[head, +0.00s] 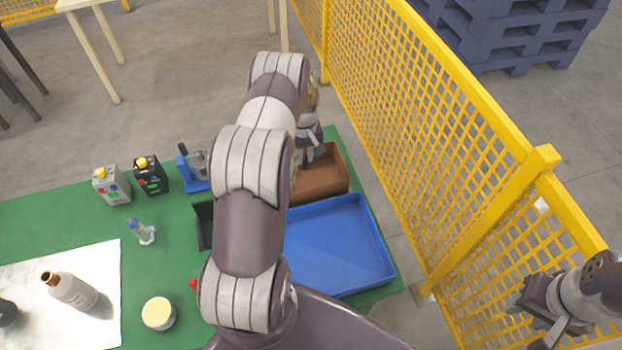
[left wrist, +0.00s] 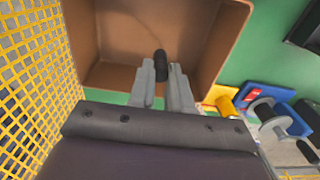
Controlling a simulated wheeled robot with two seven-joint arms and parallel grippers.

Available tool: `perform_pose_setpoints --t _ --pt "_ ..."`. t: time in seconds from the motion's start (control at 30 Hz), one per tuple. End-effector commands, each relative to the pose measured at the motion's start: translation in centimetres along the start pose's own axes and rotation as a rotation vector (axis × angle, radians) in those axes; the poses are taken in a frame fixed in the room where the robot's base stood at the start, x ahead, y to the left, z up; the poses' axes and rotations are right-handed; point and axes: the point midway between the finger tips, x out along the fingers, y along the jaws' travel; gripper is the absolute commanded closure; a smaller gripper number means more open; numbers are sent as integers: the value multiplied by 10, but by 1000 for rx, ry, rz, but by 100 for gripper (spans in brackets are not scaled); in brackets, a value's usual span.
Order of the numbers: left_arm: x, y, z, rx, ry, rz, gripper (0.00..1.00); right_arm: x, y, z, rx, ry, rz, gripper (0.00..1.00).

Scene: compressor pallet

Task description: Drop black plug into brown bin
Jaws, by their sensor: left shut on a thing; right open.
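The black plug (left wrist: 161,64) is a small dark cylinder between the fingertips of my left gripper (left wrist: 163,82), which is shut on it. In the left wrist view the plug shows against the inside of the brown bin (left wrist: 215,45). In the head view the brown bin (head: 322,178) stands at the far right of the green table, partly hidden by my left arm. My left gripper (head: 311,150) is over the bin's far side there; the plug cannot be made out. My right gripper (head: 545,325) is open and empty at the lower right, away from the table.
A blue tray (head: 345,245) lies in front of the bin. A yellow mesh fence (head: 450,130) runs close along the table's right side. A blue clamp-like device (head: 195,170), two small canisters (head: 110,187), a clear bottle (head: 143,233) and a round jar (head: 158,313) stand to the left.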

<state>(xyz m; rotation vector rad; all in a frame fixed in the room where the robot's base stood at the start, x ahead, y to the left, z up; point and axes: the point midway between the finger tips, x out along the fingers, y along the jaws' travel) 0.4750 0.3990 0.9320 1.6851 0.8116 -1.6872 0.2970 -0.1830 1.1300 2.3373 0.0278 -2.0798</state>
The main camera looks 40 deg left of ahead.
Motion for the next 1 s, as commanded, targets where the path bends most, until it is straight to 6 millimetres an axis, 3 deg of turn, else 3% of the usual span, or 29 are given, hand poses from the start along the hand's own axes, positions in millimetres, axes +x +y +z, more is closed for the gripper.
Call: perform_pose_setpoints --t 0.13,0.17,0.2,0.23,0.6,1.0 --pt "-1 0 0 0 0 0 100 -1 0 0 0 1 0 57" --pt "-1 0 0 0 0 0 72 -1 0 0 0 1 0 57" --pt "-1 0 0 0 0 0 59 -1 0 0 0 1 0 57" --pt "-1 0 0 0 0 0 52 -1 0 0 0 1 0 57" --pt "-10 0 -1 0 2 1 52 3 0 0 0 1 0 57" --pt "-107 2 -1 1 3 0 52 31 0 4 0 0 0 57"
